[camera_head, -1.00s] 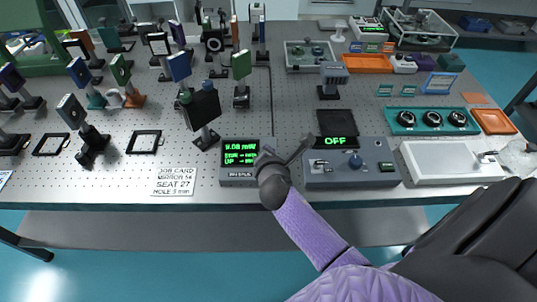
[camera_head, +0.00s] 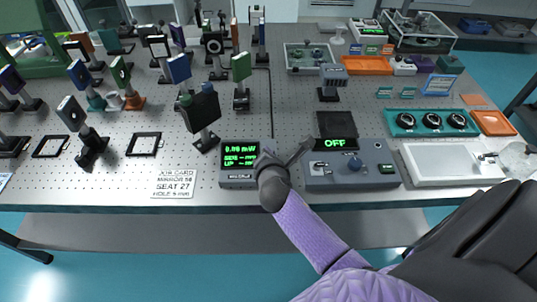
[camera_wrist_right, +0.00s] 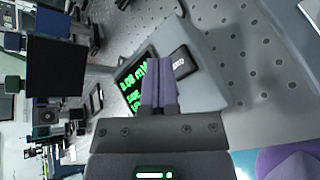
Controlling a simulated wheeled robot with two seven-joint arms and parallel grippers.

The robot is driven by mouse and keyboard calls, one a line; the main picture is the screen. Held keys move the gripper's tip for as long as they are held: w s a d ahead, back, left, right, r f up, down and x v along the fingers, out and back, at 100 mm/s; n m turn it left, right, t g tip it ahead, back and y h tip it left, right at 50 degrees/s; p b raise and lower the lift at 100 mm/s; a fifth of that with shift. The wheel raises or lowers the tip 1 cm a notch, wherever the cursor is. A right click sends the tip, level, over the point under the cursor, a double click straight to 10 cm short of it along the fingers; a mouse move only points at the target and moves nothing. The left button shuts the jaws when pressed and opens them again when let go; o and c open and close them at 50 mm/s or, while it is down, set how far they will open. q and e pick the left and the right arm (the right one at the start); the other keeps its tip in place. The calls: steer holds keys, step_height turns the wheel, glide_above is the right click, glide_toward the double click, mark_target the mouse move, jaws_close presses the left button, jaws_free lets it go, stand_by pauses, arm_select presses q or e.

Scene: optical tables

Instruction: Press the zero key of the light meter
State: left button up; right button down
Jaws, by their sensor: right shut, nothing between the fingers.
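The light meter (camera_head: 239,178) is a grey box near the front edge of the table, with a black screen (camera_head: 240,154) showing green text. In the right wrist view the screen (camera_wrist_right: 132,85) is partly hidden behind my fingers. A dark key with a small white label (camera_wrist_right: 181,64) lies just right of the fingertips there. My right gripper (camera_head: 268,154) is at the meter's right side in the head view. Its fingers (camera_wrist_right: 153,66) are shut and empty, with the tips over the meter's face between screen and key. I cannot tell whether they touch it. My left gripper is out of view.
A grey control box (camera_head: 350,177) showing OFF stands close to the right of my right gripper. A mounted black plate (camera_head: 202,114) stands behind the meter to the left. A job card (camera_head: 174,184) lies left of the meter. Bare perforated table (camera_wrist_right: 265,50) shows beyond the key.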

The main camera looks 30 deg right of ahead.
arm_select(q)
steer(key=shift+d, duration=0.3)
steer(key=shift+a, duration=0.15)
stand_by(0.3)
arm_select(e)
steer(key=shift+w+f, duration=0.15)
steer(key=shift+f, duration=0.25)
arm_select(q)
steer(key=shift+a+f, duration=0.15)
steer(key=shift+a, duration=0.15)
